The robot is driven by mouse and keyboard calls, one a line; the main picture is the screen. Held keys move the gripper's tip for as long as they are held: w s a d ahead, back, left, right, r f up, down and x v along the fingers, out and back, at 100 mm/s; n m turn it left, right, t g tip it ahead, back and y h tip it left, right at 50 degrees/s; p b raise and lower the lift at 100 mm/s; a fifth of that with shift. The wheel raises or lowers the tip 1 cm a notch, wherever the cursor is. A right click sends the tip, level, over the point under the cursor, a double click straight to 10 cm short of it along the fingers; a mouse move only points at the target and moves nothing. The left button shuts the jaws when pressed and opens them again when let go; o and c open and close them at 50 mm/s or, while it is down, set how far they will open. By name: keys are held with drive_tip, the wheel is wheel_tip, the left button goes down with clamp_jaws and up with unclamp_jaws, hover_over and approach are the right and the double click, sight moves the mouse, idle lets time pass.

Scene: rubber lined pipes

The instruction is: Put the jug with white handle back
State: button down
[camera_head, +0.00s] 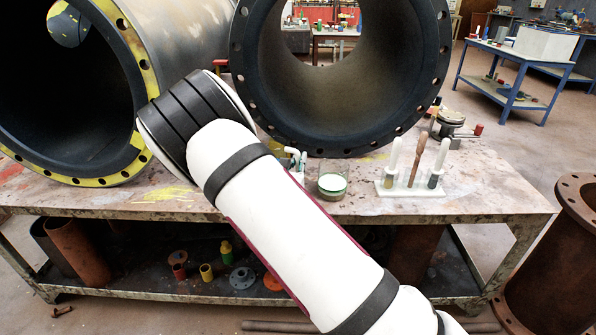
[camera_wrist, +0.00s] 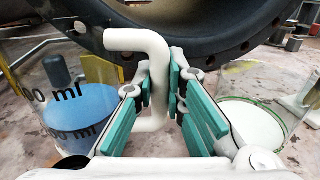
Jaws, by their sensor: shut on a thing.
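In the wrist view, my gripper (camera_wrist: 160,88) has teal-padded fingers shut on a white, bent handle (camera_wrist: 157,62). The handle opens to the left, toward a clear jug (camera_wrist: 62,112) with black "ml" marks and blue contents. The join between handle and jug is not clear. In the head view, my arm hides this jug and most of my gripper; small white and teal parts (camera_head: 297,159) show beside the arm. I cannot tell whether the jug touches the table.
A clear vessel with white contents (camera_head: 332,184) stands right of my arm; it also shows in the wrist view (camera_wrist: 252,122). A white rack (camera_head: 411,190) holds upright tools. Large flanged pipes (camera_head: 340,140) stand behind. The worktable (camera_head: 480,196) is clear at its right front.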

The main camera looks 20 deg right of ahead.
drive_tip(key=shift+f+b, duration=0.3)
drive_tip(key=shift+f, duration=0.65)
drive_tip(key=shift+f, duration=0.1)
drive_tip(key=c, duration=1.7)
unclamp_jaws()
drive_tip(key=shift+f, duration=0.1)
drive_tip(key=shift+o, duration=0.2)
